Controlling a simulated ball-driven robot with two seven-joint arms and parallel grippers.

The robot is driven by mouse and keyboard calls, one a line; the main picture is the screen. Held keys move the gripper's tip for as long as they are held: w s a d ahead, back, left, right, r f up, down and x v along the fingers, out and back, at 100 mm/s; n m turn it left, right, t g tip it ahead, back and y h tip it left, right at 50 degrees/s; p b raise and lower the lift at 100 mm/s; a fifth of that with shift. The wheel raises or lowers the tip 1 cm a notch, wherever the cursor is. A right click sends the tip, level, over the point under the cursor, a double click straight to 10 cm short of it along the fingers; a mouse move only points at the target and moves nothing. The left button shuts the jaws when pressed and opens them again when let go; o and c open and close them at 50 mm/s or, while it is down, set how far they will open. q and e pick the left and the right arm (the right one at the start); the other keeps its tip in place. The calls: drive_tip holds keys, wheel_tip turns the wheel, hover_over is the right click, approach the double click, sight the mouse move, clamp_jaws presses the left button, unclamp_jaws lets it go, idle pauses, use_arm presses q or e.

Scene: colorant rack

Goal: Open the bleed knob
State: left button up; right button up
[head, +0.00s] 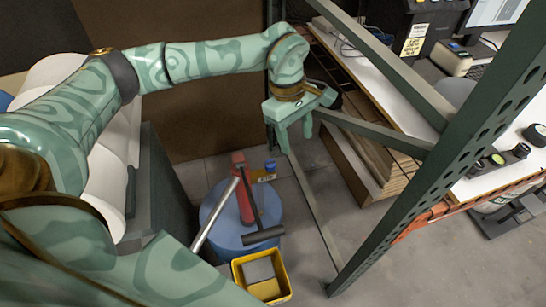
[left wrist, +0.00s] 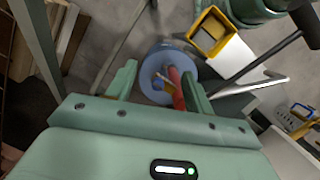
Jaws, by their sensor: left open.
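A red pump cylinder (head: 243,188) with a black T-shaped handle (head: 263,234) stands on a round blue drum (head: 222,237) on the floor. A small blue knob-like part (head: 270,165) sits just behind the red cylinder, by an orange-brown piece. I cannot tell for sure that it is the bleed knob. My left gripper (head: 295,138) is open and empty, above and behind the blue part, apart from it. In the left wrist view the drum (left wrist: 152,60) and red cylinder (left wrist: 177,90) show beyond the open fingers (left wrist: 158,72). My right gripper is out of view.
A yellow bucket (head: 285,277) stands in front of the drum. A green rack post (head: 440,160) and crossbars stand close right of my gripper. A white-topped bench (head: 400,115) lies behind them.

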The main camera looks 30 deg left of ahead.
sight(270, 163)
use_arm(q)
drive_tip(key=w+a+y, duration=0.2)
drive_tip(key=a+y, duration=0.1)
drive_tip(key=a, duration=0.4)
drive_tip(key=shift+n, duration=0.3)
drive_tip(key=f+b, duration=0.1)
drive_tip(key=f, duration=0.4)
drive_tip(key=f+b, duration=0.2)
drive_tip(key=f, duration=0.2)
drive_tip(key=s+f+b, duration=0.1)
drive_tip(key=f, duration=0.4)
drive_tip(key=shift+a+f, duration=0.15)
drive_tip(key=shift+f, duration=0.4)
drive_tip(key=c, duration=1)
